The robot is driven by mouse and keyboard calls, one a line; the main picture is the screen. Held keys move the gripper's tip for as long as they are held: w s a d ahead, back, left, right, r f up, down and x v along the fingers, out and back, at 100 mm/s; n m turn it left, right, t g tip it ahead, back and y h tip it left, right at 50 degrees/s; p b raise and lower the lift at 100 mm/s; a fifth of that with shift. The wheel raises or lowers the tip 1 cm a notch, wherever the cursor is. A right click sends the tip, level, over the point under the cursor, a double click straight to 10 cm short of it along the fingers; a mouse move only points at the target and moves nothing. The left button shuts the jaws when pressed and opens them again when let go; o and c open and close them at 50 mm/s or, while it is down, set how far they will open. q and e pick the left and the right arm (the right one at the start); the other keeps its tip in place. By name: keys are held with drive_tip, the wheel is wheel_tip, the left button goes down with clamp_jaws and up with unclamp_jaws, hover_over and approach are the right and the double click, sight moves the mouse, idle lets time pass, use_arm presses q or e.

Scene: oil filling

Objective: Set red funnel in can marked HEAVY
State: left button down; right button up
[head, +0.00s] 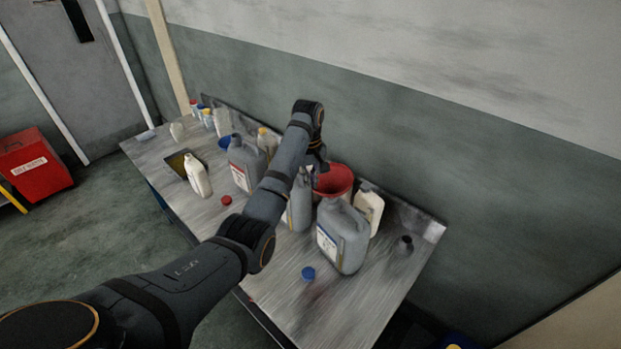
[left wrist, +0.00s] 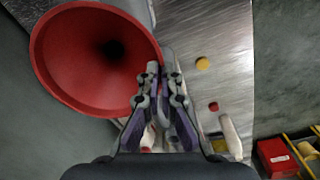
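The red funnel (head: 336,180) is at the right part of the bench, its wide mouth up, behind the neck of a grey can (head: 350,246) with a white-and-blue label. My left gripper (head: 319,167) is at the funnel's left rim. In the left wrist view the funnel (left wrist: 85,60) fills the upper left, and the fingertips (left wrist: 160,72) close together on its rim. The funnel's spout is hidden, so I cannot tell what is under it. Another grey can (head: 300,205) is partly behind my arm, and a grey can with a red label (head: 241,171) stands further left. The label words are unreadable.
A cream bottle (head: 371,205) stands behind the near can. A blue cap (head: 308,273) and a red cap (head: 226,200) lie on the bench (head: 345,315). The front right bench is mostly clear.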

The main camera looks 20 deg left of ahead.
use_arm(q)
drive_tip(key=shift+f, duration=0.35)
drive_tip(key=c, duration=2.1)
unclamp_jaws()
drive_tip(key=shift+s, duration=0.1)
